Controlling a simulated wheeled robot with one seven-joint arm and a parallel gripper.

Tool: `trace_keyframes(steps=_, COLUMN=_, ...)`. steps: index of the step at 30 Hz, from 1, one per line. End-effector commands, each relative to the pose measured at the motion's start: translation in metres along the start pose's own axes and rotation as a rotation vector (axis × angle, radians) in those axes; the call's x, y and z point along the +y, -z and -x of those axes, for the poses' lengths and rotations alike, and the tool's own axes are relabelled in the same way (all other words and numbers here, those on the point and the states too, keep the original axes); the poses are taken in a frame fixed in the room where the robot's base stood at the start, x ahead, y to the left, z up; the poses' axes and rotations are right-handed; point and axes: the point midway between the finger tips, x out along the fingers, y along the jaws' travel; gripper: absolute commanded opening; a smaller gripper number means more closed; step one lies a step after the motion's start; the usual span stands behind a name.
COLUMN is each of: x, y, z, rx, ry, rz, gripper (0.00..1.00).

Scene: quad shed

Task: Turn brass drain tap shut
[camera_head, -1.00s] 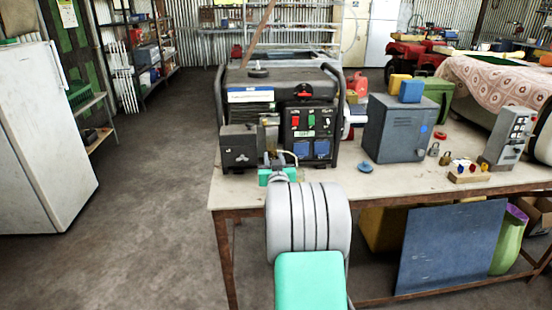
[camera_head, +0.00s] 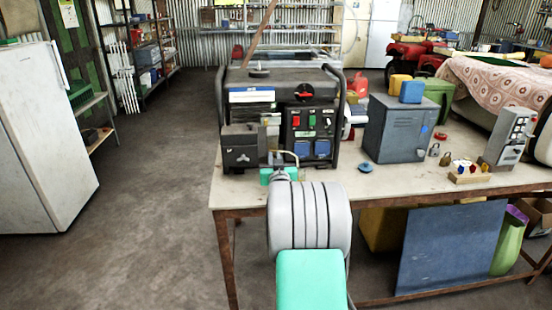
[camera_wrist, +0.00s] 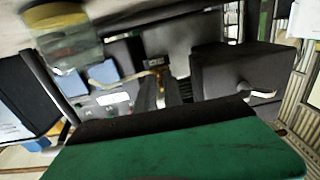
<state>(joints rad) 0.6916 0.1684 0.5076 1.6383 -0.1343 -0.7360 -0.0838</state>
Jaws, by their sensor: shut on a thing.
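The black generator (camera_head: 262,88) stands on the workbench. In the wrist view, a small brass-coloured piece (camera_wrist: 160,92), apparently the drain tap, shows at the picture's middle beside a pale hose (camera_wrist: 104,76). My gripper (camera_wrist: 174,92) is shut on it, with its dark fingers partly covering it. The tap's exact angle cannot be told. In the head view, my gripper (camera_head: 280,172) is at the generator's lower front, and my wrist hides most of it and the tap.
A dark box (camera_head: 240,150) sits close left of my gripper. A clear cup with a yellow band (camera_wrist: 60,35) is near in the wrist view. A grey metal box (camera_head: 395,130), padlocks (camera_head: 435,150) and a blue disc (camera_head: 366,168) stand to the right on the bench (camera_head: 390,185).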

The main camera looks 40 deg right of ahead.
Motion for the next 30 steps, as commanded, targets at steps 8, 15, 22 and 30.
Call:
trace_keyframes(steps=8, x=0.0016, y=0.0007, z=0.0052, rx=0.004, ry=-0.016, rz=-0.028, gripper=0.00)
trace_keyframes(steps=15, x=0.0000, y=-0.0026, z=0.0054, rx=0.005, ry=-0.013, rz=-0.148, gripper=0.00)
trace_keyframes(steps=22, x=0.0000, y=-0.0036, z=0.0053, rx=0.007, ry=-0.012, rz=-0.345, gripper=0.00)
trace_keyframes(steps=30, x=0.0007, y=-0.0044, z=0.0054, rx=0.006, ry=-0.011, rz=-0.603, gripper=0.00)
